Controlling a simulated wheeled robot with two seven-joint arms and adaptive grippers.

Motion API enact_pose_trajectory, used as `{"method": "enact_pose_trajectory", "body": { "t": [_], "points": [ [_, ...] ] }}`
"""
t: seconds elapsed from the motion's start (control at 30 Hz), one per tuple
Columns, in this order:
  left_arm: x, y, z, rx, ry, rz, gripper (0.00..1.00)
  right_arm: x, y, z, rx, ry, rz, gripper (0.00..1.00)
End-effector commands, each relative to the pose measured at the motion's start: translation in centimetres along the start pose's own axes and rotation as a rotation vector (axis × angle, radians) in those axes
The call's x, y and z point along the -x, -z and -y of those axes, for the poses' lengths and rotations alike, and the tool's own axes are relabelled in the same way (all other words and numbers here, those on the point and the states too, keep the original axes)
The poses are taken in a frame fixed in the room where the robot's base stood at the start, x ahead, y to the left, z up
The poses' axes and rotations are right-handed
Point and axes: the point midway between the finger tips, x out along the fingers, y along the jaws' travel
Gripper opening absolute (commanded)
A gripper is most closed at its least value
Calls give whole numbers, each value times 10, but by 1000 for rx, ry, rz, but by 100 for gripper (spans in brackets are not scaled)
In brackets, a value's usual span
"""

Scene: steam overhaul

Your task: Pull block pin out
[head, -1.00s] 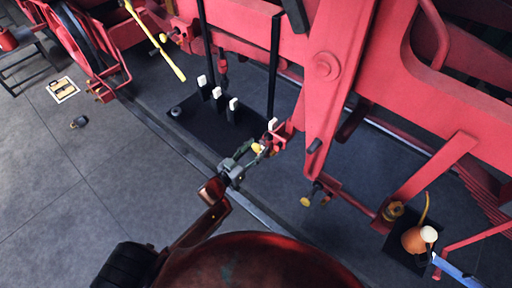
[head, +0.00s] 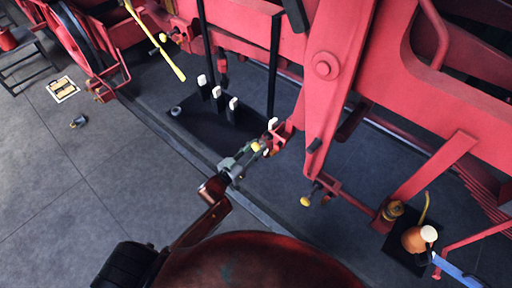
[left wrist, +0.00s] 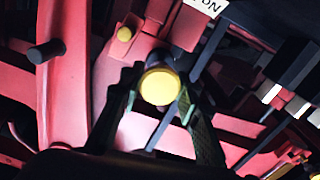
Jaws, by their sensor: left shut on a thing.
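The block pin shows as a yellow round knob (head: 256,147) at a red bracket (head: 279,136) low on the red machine. Its yellow end faces the camera in the left wrist view (left wrist: 160,87). My left gripper (head: 250,153) is shut on this knob, with a finger on each side of it, as the left wrist view also shows (left wrist: 160,108). The pin's shank is hidden behind the knob and the bracket. I cannot tell how deep it sits. My right gripper is not in view.
A dark mat (head: 230,126) with several white-topped posts lies behind the gripper. A second yellow knob (head: 306,201) sits to the right below a red beam (head: 330,80). An orange pot (head: 413,240) stands at the lower right.

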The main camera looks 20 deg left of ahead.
Motion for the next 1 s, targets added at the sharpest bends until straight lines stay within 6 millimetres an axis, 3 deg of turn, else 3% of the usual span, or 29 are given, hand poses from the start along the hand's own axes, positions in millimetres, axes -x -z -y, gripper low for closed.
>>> {"method": "enact_pose_trajectory", "body": {
  "t": [0.23,0.5,0.73,0.77,1.0],
  "points": [
    [0,0,0,0,0,0,0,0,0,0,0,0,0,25],
    [22,2,0,0,1,1,0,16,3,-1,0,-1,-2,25],
    [23,0,1,-1,2,0,0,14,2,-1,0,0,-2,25],
    [23,0,1,-1,2,0,31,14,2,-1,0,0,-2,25],
    [21,0,0,-1,0,0,47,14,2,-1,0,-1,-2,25]
  ]
}}
